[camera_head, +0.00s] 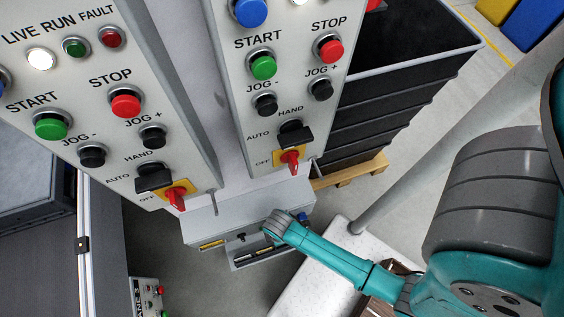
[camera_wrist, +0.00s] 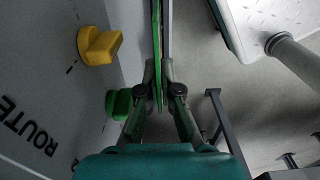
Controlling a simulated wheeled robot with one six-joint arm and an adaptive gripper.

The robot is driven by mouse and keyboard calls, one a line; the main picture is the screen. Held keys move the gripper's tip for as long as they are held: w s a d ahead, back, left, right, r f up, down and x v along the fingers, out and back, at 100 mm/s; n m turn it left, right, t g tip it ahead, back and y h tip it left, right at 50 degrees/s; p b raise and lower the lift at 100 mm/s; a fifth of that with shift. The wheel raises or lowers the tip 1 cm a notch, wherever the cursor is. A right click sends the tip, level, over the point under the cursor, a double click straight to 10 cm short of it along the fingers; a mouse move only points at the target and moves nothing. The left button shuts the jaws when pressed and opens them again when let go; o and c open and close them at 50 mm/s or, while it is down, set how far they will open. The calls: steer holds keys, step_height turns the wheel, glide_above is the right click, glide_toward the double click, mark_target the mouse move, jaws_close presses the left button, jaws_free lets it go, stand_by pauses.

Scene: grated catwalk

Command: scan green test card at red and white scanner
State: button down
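In the wrist view my gripper (camera_wrist: 159,92) has its two fingers close together, pressed on a thin green card (camera_wrist: 155,45). The card is seen edge-on and runs up from the fingertips to the top of the picture; its faces are hardly visible. In the head view my teal arm reaches down to the lower middle, but the gripper and card cannot be made out there. I cannot pick out a red and white scanner in either view.
In the wrist view, a grey panel marked ROUTE with a yellow knob (camera_wrist: 98,45) and a green knob (camera_wrist: 119,104) stands close on the left. In the head view, two control panels (camera_head: 190,95) and a black crate (camera_head: 375,125) stand nearby.

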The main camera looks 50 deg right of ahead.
step_height(320, 180, down, 18)
steer(key=shift+r, duration=0.2)
stand_by(0.7)
steer(key=shift+f, duration=0.1)
steer(key=c, duration=1.3)
jaws_free()
step_height(320, 180, up, 15)
steer(key=shift+r, duration=0.2)
steer(key=shift+s, duration=0.1)
